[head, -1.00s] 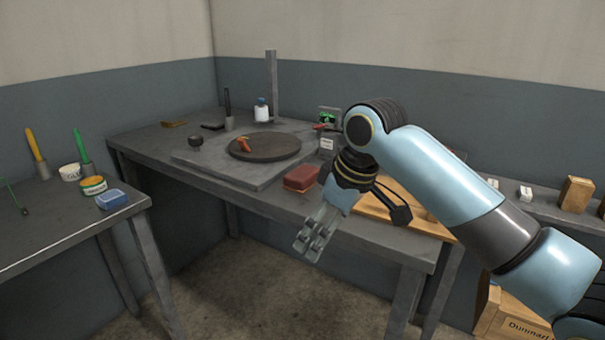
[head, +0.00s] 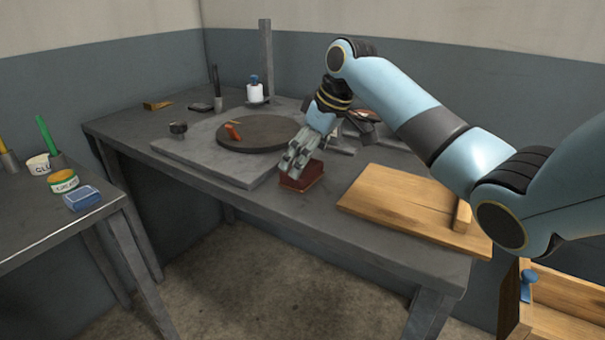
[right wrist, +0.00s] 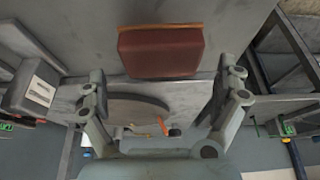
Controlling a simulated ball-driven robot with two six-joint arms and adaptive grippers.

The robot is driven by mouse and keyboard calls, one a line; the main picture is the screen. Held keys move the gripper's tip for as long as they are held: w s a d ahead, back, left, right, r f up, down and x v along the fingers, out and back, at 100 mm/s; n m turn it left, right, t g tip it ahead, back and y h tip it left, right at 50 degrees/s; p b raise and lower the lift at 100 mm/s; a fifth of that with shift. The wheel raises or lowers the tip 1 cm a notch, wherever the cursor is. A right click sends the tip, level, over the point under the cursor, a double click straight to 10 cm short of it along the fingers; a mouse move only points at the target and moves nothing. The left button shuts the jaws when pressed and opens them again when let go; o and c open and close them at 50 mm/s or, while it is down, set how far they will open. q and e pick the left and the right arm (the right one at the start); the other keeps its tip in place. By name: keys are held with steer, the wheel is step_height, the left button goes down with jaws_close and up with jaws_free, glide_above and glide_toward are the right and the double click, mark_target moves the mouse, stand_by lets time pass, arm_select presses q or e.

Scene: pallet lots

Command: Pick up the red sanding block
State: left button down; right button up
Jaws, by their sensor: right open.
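The red sanding block (head: 304,180) lies on the grey workbench, just right of the stone slab in the head view. My right gripper (head: 293,168) is open at the block's upper left side there and hides part of it. In the right wrist view the block (right wrist: 160,52) is beyond the fingertips, in line with the gap between the two fingers (right wrist: 165,82). Nothing is between the fingers. My left gripper is not in view.
A round dark disc (head: 250,140) with a small orange-red item (head: 233,131) sits on the slab (head: 205,158) to the left. A wooden board (head: 400,205) lies to the right. A blue block (head: 82,198) rests on the left table. The bench front is bare.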

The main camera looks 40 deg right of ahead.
steer(key=x, duration=0.3)
steer(key=shift+s+a, duration=0.1)
steer(key=shift+w+f, duration=0.2)
steer(key=shift+f, duration=0.15)
steer(key=shift+s+r, duration=0.1)
steer(key=shift+c, duration=2.3)
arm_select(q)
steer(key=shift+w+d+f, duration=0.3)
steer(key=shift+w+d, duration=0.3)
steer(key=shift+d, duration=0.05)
arm_select(e)
steer(key=c, duration=0.5)
